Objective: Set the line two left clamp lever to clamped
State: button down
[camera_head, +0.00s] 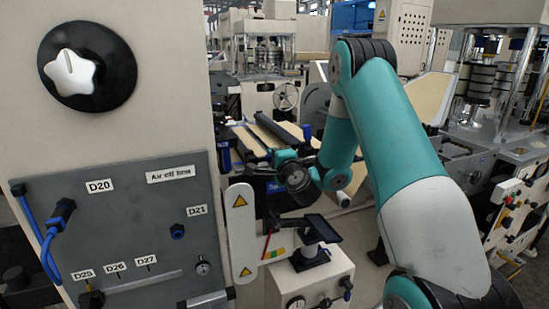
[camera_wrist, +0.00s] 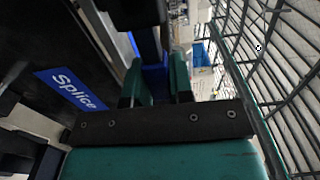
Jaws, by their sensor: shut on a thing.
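My gripper (camera_wrist: 160,82) shows its two teal fingers in the wrist view, with a blue part, seemingly the clamp lever (camera_wrist: 154,76), between them. It is shut on this blue part. In the head view my gripper (camera_head: 284,157) is small, beside the dark splice unit, and what it holds cannot be made out there. A blue lever-like piece (camera_head: 306,132) stands just right of it by the brown web. The blue Splice label (camera_wrist: 70,88) is left of the fingers in the wrist view. No line number on the lever is readable.
A wire mesh (camera_wrist: 270,60) runs along the right in the wrist view.

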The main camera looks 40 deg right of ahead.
jog(key=shift+s+f, duration=0.1)
jog(key=shift+f, duration=0.1)
jog(key=c, duration=1)
grip_release()
jog(key=shift+r, duration=0.1)
